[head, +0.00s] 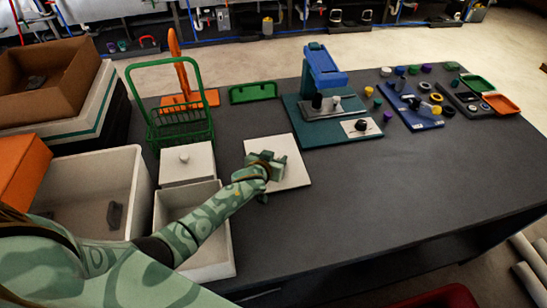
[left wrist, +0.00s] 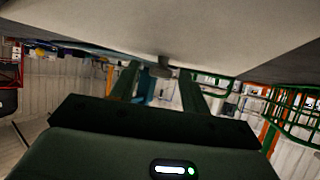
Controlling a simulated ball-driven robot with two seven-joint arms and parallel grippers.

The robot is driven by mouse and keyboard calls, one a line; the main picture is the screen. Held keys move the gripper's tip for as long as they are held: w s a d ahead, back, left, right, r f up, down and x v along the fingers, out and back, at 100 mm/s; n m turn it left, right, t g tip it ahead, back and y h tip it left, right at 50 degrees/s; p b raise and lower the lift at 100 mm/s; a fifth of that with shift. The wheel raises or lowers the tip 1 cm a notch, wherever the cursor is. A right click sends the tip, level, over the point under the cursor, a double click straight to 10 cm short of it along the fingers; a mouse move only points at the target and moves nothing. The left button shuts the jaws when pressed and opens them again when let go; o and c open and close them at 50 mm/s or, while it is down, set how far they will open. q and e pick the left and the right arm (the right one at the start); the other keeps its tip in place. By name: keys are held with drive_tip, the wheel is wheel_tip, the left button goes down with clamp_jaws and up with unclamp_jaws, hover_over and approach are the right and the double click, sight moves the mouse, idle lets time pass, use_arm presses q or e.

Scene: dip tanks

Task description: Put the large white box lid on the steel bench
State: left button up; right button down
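The large white box lid (head: 293,171) is a flat pale square that appears to lie on the dark bench top (head: 370,195). My left gripper (head: 274,167) is right over it in the head view and hides its knob. In the left wrist view, which is upside down, the lid's pale face (left wrist: 120,25) fills the top and its knob (left wrist: 165,68) shows between my left fingertips. These fingers look apart, with gaps beside the knob. My right gripper is not in view.
A large open white box (head: 140,203) and a smaller open white box (head: 229,250) stand at left. A smaller knobbed lid (head: 187,164) lies behind the latter. A green wire basket (head: 182,128) stands behind. The bench's right front is clear.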

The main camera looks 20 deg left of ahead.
use_arm(q)
drive_tip(key=shift+r, duration=0.1)
drive_tip(key=shift+s+r+p, duration=0.2)
drive_tip(key=shift+p, duration=0.1)
drive_tip(key=p+v, duration=0.3)
drive_tip(key=v, duration=0.8)
drive_tip(key=shift+s+r+p, duration=0.1)
drive_tip(key=shift+s+p, duration=0.15)
drive_tip(key=shift+p, duration=0.05)
